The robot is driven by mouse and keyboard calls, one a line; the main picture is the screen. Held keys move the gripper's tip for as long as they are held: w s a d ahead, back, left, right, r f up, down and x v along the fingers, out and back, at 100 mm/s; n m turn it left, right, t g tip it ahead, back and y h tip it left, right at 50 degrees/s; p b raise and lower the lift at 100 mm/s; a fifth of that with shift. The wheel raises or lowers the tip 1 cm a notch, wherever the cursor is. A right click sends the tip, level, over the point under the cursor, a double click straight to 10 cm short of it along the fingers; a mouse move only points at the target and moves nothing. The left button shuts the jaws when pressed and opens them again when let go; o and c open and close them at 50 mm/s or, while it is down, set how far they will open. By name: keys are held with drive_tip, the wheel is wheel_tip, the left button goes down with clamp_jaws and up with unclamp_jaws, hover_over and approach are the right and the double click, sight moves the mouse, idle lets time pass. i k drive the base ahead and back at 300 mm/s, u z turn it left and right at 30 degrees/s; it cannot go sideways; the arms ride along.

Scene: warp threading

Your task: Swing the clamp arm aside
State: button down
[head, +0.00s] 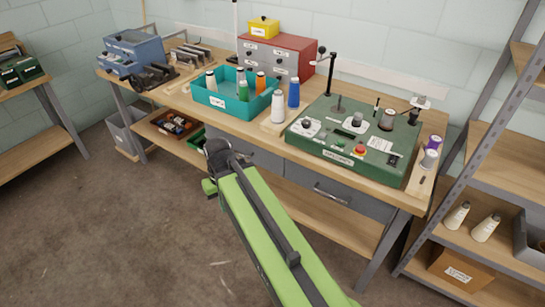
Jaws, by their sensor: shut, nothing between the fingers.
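The green machine (330,149) sits on the right part of the workbench. A tall black post with a short top arm (332,62) rises at its back left corner. A small black knobbed part (413,117) stands at its right side, by a white plate. I cannot tell which of these is the clamp arm. My gripper (215,146) is shut and empty at the end of my green arm. It shows in front of the bench's front edge, left of the machine and apart from it. Its fingertips are small and dark here.
A teal bin (228,107) of spools stands left of the machine, with a white spool (278,106) and a blue spool (294,92) between. A red drawer cabinet (300,45) is behind. A metal shelf rack (480,130) is close on the right. The floor in front is clear.

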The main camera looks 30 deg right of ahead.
sight(413, 114)
drive_tip(key=k, duration=1.15)
drive_tip(key=z, duration=0.4)
drive_tip(key=i, duration=1.9)
drive_tip(key=u, duration=0.6)
